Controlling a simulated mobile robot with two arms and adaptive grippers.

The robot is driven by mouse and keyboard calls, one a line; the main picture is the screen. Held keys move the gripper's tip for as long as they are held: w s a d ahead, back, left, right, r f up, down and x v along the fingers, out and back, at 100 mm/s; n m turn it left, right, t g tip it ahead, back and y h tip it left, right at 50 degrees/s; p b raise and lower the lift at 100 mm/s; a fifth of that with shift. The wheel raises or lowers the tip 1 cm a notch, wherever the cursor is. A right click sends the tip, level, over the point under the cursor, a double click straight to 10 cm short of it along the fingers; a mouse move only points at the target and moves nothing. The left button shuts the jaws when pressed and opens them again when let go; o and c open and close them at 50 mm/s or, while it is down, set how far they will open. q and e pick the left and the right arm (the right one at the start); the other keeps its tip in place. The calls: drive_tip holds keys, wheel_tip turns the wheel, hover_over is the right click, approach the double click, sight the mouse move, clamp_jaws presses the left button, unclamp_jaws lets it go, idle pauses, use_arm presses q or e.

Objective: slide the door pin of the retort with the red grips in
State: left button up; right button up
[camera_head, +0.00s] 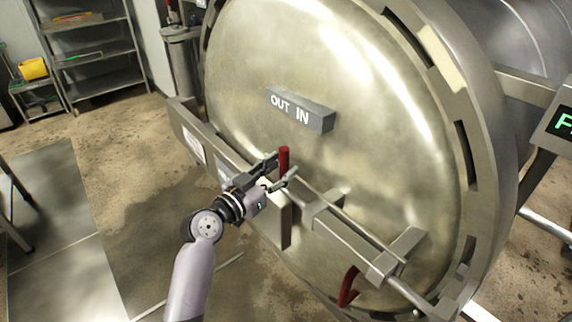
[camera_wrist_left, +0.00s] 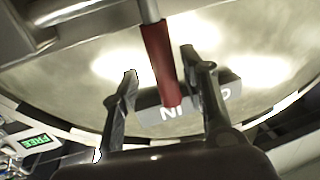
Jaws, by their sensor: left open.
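The retort door (camera_head: 345,95) is a large round metal disc with a block marked "OUT IN" (camera_head: 300,110). A metal door pin (camera_head: 365,237) runs along a bar across the lower door. It has one red grip (camera_head: 284,160) standing up near the middle and another red grip (camera_head: 348,287) at the lower right. My left gripper (camera_head: 279,172) is open, with its fingers on both sides of the upper red grip. In the left wrist view the red grip (camera_wrist_left: 161,65) lies between the open fingers (camera_wrist_left: 160,88), with gaps showing. My right gripper is in neither view.
A metal bar with brackets (camera_head: 325,220) crosses the door. A green-lit display (camera_head: 562,122) is at the right edge. Metal shelves (camera_head: 90,50) and a yellow item (camera_head: 34,68) stand at the back left. The floor at left is mostly clear.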

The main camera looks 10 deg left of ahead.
use_arm(q)
drive_tip(key=v, duration=0.9)
drive_tip(key=shift+s, duration=0.25)
drive_tip(key=shift+a, duration=0.1)
wheel_tip(320, 180, down, 25)
drive_tip(key=a+n+g+y, duration=0.2)
drive_tip(key=n+g+y, duration=0.2)
drive_tip(key=s+f+g+y, duration=0.1)
drive_tip(key=s+f, duration=0.1)
drive_tip(key=f, duration=0.4)
drive_tip(key=s+a+f+g, duration=0.1)
drive_tip(key=s+f, duration=0.2)
drive_tip(key=f, duration=0.3)
drive_tip(key=s+f+g+y, duration=0.1)
drive_tip(key=s+f, duration=0.1)
drive_tip(key=f, duration=0.3)
drive_tip(key=s+a+f+g+y+b, duration=0.1)
drive_tip(key=s+f+g, duration=0.4)
drive_tip(key=s+f, duration=1.3)
drive_tip(key=s+f+g, duration=0.1)
drive_tip(key=s+f, duration=0.2)
drive_tip(key=s, duration=0.6)
drive_tip(key=s+f+m+g+y, duration=0.1)
drive_tip(key=s+f+g, duration=0.1)
drive_tip(key=s, duration=0.8)
drive_tip(key=shift+s+a+f, duration=0.3)
drive_tip(key=shift+a+f, duration=0.15)
drive_tip(key=shift+f, duration=0.15)
